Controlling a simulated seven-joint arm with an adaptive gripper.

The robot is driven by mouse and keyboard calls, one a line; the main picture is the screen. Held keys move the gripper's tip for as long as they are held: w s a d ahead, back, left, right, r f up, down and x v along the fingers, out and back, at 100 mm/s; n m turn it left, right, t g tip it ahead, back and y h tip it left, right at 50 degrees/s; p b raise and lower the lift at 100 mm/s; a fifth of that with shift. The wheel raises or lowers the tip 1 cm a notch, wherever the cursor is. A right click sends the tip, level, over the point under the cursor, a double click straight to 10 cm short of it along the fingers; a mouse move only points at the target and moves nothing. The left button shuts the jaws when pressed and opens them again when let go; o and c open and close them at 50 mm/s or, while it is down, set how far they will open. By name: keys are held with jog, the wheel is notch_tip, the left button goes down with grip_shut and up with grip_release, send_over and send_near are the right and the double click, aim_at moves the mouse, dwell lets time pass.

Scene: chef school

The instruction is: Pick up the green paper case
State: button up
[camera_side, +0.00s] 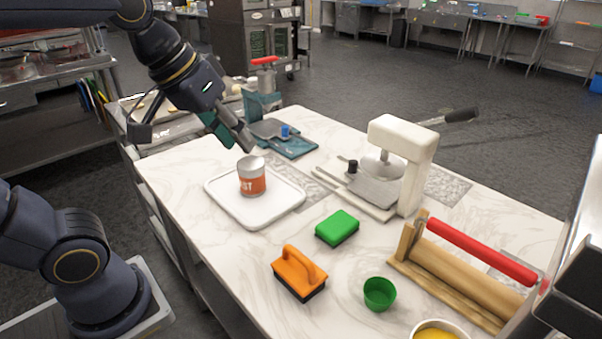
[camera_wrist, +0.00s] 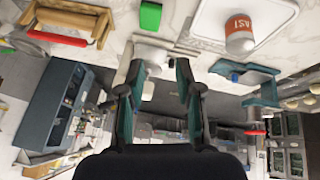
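The green paper case (camera_side: 380,294) looks like a small round green cup, standing upright and open at the top near the front of the marble counter. It does not show in the wrist view. My gripper (camera_side: 240,142) is high above the far left part of the counter, well away from the case. In the wrist view my gripper (camera_wrist: 159,72) has its two fingers spread apart with nothing held between them.
An orange-handled brush (camera_side: 299,273) and a green block (camera_side: 337,228) lie left of the case. A wooden rack with a red bar (camera_side: 480,250) stands right. A yellow-filled bowl (camera_side: 438,331) is close by. A can (camera_side: 251,176) stands on a white tray (camera_side: 222,203) below my gripper.

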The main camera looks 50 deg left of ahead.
jog(key=w+d+g+h, duration=0.1)
jog(key=w+d+g, duration=0.1)
jog(key=w+d, duration=0.4)
jog(key=g, duration=0.3)
send_over(368, 281)
jog(key=a, duration=0.5)
notch_tip(368, 281, down, 10)
jog(key=shift+m, duration=0.4)
jog(key=d+f, duration=0.1)
jog(key=f, duration=0.3)
jog(key=d+f, duration=0.1)
jog(key=f, duration=0.3)
jog(key=d+f, duration=0.1)
jog(key=f, duration=0.4)
jog(key=shift+d, duration=0.4)
jog(key=shift+d+f, duration=0.25)
jog(key=shift+f, duration=0.65)
jog(key=shift+d+f, duration=0.2)
jog(key=shift+f, duration=0.75)
jog(key=shift+d+f, duration=0.25)
jog(key=shift+f, duration=0.65)
jog(key=shift+c, duration=0.4)
grip_shut()
